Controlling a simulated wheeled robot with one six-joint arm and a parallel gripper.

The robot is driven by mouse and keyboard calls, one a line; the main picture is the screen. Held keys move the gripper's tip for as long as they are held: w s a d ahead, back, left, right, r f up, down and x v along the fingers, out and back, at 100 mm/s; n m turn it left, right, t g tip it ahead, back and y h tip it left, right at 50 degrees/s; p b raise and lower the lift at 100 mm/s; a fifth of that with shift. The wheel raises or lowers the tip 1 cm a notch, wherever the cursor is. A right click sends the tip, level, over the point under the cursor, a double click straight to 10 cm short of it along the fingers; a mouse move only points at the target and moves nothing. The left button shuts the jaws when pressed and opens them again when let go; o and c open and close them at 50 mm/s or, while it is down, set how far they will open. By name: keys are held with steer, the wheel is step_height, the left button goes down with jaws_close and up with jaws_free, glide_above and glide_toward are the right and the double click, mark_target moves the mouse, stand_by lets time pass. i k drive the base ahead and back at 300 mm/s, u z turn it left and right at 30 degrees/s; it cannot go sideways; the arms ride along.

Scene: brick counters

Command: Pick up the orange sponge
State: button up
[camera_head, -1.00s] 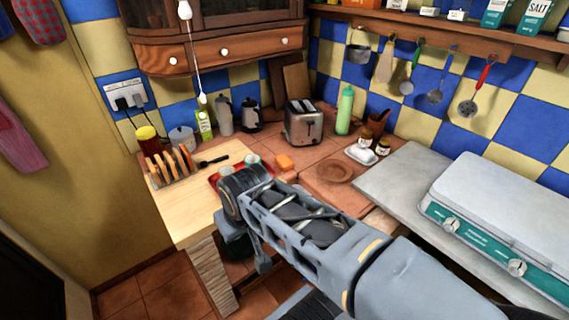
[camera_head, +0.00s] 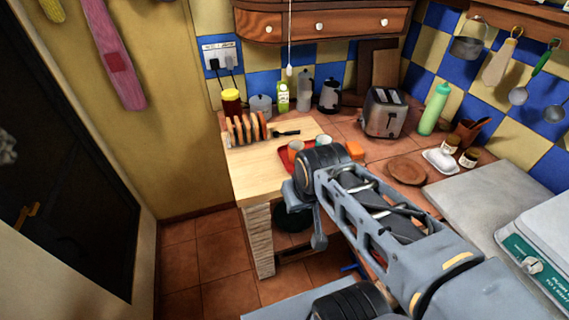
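The orange sponge (camera_head: 355,150) is a small block on the tiled counter, to the right of the red tray (camera_head: 284,164). My arm stretches up from the lower right, and its front joint lies just left of and in front of the sponge in the picture. My arm hides part of the tray and the counter's front edge. The gripper's fingers are not visible; they are hidden behind or beyond the arm.
Two cups (camera_head: 296,148) stand on the tray. A toast rack (camera_head: 246,130) sits on the wooden board (camera_head: 255,180). A toaster (camera_head: 384,112), a green bottle (camera_head: 434,110), a brown plate (camera_head: 407,171) and a white butter dish (camera_head: 440,161) stand farther right. Floor is open at left.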

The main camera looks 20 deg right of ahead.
mark_target(354, 148)
steer(key=z, duration=0.45)
steer(key=i, duration=0.4)
steer(key=z, duration=0.4)
